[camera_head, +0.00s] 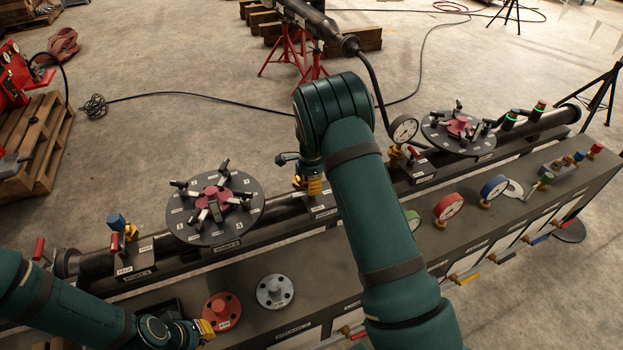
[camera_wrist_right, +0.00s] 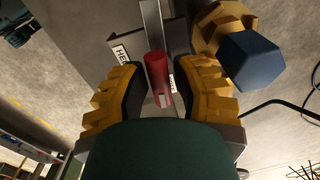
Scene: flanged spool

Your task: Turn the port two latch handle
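A red handle (camera_wrist_right: 158,78) on a metal bar stands between the fingers of my right gripper (camera_wrist_right: 158,95) in the right wrist view. The fingers are apart, one on each side; I cannot tell whether either touches it. In the head view my right gripper (camera_head: 314,187) points down at a labelled block (camera_head: 322,213) on the pipe, and the handle is hidden there. The left black round flange (camera_head: 180,215) carries several black clamp handles around a red centre. My left gripper (camera_head: 206,329) is low beside a red flanged disc (camera_head: 221,311); its finger opening is unclear.
A blue-capped brass fitting (camera_wrist_right: 250,60) stands close to the right finger. Another round flange (camera_head: 458,133) and a white gauge (camera_head: 404,129) are farther right. A grey flanged disc (camera_head: 275,291) lies on the bench. Several gauges and valves line the bench front. The floor behind is mostly open.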

